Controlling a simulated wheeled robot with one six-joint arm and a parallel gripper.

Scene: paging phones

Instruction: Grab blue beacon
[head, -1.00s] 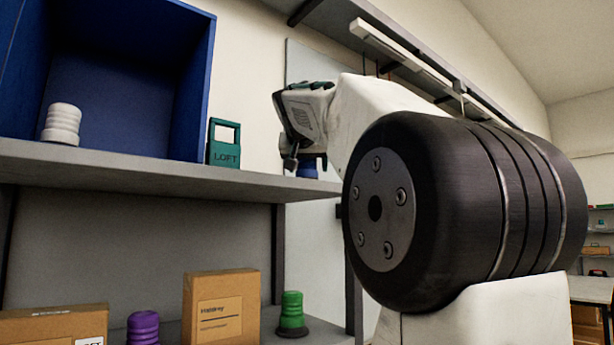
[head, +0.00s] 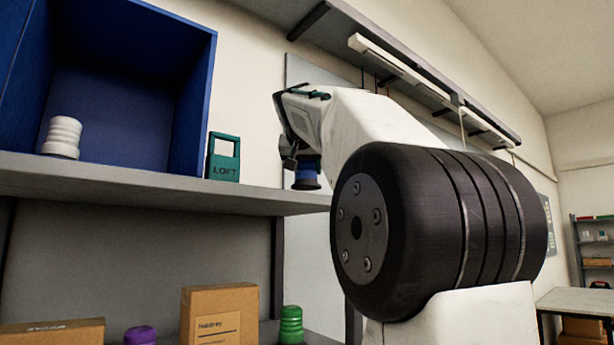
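The blue beacon (head: 307,166), with a dark base, is at the right end of the upper shelf in the head view. My gripper (head: 297,157) points down over it, and its upper part is hidden by the fingers. The whole dark base shows just above the shelf edge, and the beacon appears to hang from the gripper. The gripper looks shut on it, though the far finger is hidden.
The upper shelf (head: 120,180) holds a blue bin (head: 192,105), a white beacon (head: 62,137) and a green LOFT block (head: 223,158). Below are cardboard boxes (head: 218,315), a purple beacon (head: 140,336) and a green beacon (head: 290,325). An overhead shelf (head: 410,65) runs above my arm.

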